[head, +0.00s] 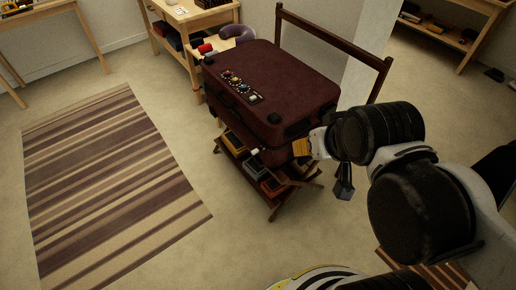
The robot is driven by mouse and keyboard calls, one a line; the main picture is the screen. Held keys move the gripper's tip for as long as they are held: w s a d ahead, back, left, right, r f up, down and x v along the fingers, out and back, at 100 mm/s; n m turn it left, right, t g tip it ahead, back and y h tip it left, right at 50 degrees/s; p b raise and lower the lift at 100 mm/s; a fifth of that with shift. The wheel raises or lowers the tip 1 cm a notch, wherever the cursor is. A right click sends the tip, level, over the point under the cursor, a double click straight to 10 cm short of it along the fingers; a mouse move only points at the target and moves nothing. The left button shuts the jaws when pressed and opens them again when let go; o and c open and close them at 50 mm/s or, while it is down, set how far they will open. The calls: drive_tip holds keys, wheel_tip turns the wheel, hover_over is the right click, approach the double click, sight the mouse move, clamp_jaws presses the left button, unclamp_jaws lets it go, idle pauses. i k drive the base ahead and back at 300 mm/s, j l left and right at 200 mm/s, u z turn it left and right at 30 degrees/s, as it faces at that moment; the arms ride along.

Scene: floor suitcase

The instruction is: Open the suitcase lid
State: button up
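The dark maroon suitcase (262,118) rests on a wooden luggage rack. Its lid (300,80) lies flat on top and looks closed. Dark corner pieces and a strip of small coloured patches (240,84) show on the lid. A dark handle shows on its left-facing side. My gripper (315,145) is at the suitcase's near right corner, just below the lid's edge. A small yellow-orange part shows at its tip. Whether it touches the suitcase I cannot tell. My arm hides part of the gripper, and the finger opening is not clear.
The rack's lower shelf (258,175) holds several small items. The rack's tall back bar (335,38) rises behind the suitcase. A wooden shelf unit (190,20) stands behind it to the left. A striped rug (110,180) lies left on open carpet.

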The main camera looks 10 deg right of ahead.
sight(293, 98)
drive_tip(key=i+j+z, duration=0.15)
drive_tip(key=z, duration=0.25)
drive_tip(key=i+j+z, duration=0.1)
drive_tip(key=j+z, duration=0.25)
drive_tip(key=l, duration=0.1)
